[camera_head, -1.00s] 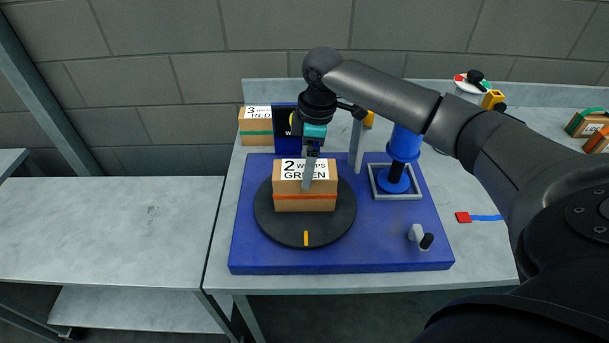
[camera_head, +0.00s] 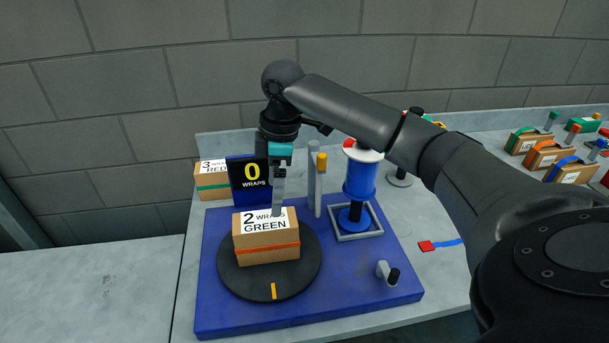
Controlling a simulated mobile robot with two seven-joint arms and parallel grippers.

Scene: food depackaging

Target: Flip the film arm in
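A brown box labelled "2 WRAPS GREEN" (camera_head: 262,246), with an orange band, sits on a black turntable (camera_head: 300,282) on a blue base (camera_head: 215,315). Behind its right side stand a grey post (camera_head: 311,178) and a yellow-topped piece (camera_head: 321,163), perhaps the film arm; I cannot tell for sure. A blue film roll (camera_head: 361,181) stands upright right of it in a grey square frame. My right gripper (camera_head: 278,205) points down at the box's upper right, overlapping its label. Whether it touches the box, or is open, is unclear. My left gripper is out of view.
A dark "0 WRAPS" sign (camera_head: 250,180) and a "3 WRAPS RED" box (camera_head: 212,181) stand behind. A small crank (camera_head: 388,273) is at the base's front right. A red tab (camera_head: 426,246) with blue strip lies right. Several banded boxes (camera_head: 545,155) are far right.

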